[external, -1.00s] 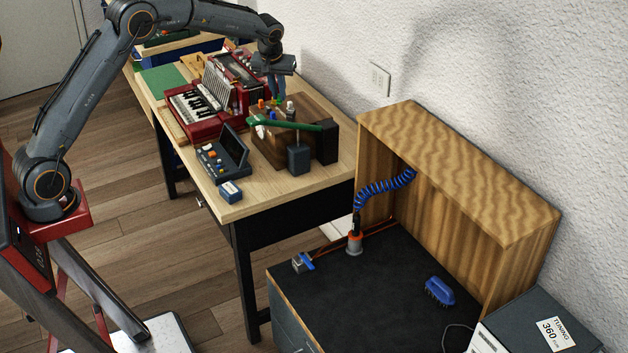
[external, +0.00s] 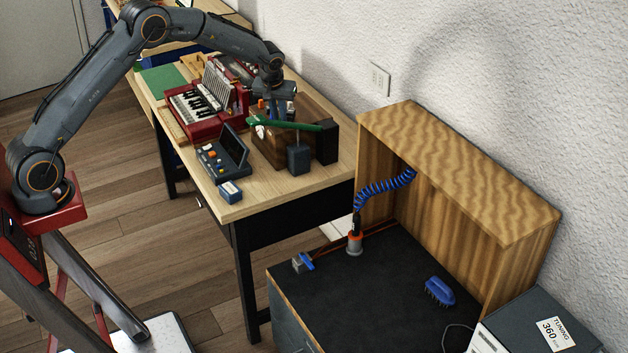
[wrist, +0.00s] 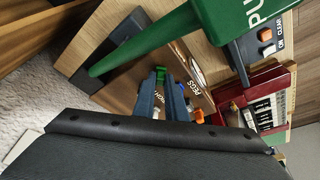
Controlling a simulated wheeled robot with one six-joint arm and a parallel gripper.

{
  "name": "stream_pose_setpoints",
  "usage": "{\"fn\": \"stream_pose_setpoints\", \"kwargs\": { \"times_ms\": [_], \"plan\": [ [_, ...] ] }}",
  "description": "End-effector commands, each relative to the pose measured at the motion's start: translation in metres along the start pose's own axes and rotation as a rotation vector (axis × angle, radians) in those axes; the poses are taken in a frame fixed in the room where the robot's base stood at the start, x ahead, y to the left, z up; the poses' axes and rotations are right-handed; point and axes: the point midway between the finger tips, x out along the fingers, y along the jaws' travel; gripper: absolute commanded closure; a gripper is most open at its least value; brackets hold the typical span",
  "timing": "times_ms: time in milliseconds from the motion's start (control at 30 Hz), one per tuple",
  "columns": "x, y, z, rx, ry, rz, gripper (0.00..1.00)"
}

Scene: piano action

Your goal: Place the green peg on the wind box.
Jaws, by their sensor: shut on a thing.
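My gripper (external: 284,112) is low over the brown wooden box on the table, its fingers partly hidden behind things in the external view. In the wrist view, my gripper (wrist: 161,83) points at a brown wooden surface marked PEGS, and a small green peg (wrist: 160,73) shows between its fingertips; the jaws are shut on it. The peg is hidden in the external view.
The green lever (external: 290,125) crosses close to my gripper; in the wrist view the lever (wrist: 145,42) is large. Orange and white pegs stand nearby. A red accordion (external: 200,105), a dark open case (external: 222,155) and a dark block (external: 299,159) surround the box.

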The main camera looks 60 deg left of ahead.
Motion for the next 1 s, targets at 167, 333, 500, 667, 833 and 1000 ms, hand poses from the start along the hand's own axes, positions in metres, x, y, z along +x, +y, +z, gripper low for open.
{"fn": "stream_pose_setpoints", "kwargs": {
  "times_ms": [167, 333, 500, 667, 833, 1000],
  "plan": [
    [0.002, 0.000, 0.001, 0.000, 0.000, 0.000, 0.72],
    [0.002, 0.000, 0.001, 0.000, 0.000, 0.000, 0.70],
    [0.000, 0.000, 0.000, 0.000, 0.000, 0.000, 0.70],
    [-0.012, 0.001, -0.002, 0.000, 0.003, 0.002, 0.70],
    [-0.040, 0.001, -0.002, 0.000, 0.005, 0.003, 0.70],
    [-0.074, 0.001, -0.001, 0.000, 0.004, 0.002, 0.70]
  ]
}}
